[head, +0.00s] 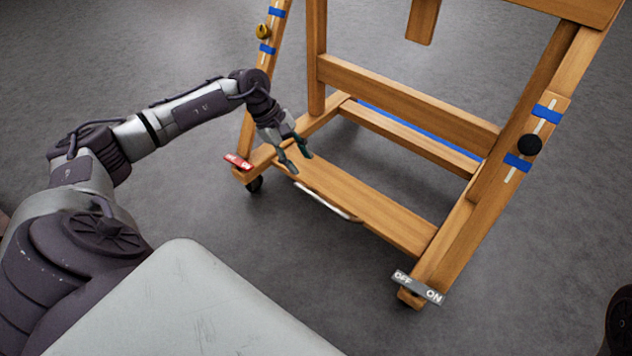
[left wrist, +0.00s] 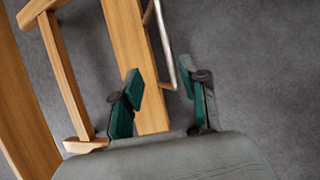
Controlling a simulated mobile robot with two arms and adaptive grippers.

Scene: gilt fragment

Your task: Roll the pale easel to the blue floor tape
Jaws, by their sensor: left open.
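The pale wooden easel (head: 360,192) stands upright on casters in front of me. A thin metal bar handle (head: 325,204) runs along the front edge of its low front board; it also shows in the left wrist view (left wrist: 162,45). My left gripper (head: 298,160) is open and empty near the left end of that board. In the left wrist view the open left gripper (left wrist: 160,76) has the bar beyond its fingertips, roughly between them; I see no contact. A strip of blue floor tape (head: 430,136) shows on the floor behind the easel's lower beams, partly hidden. My right gripper is not in view.
A red brake tab (head: 238,162) sits by the left caster (head: 254,184). A grey OFF/ON tab (head: 418,287) sits at the right front foot. A black knob (head: 529,145) and a yellow knob (head: 263,31) are on the uprights.

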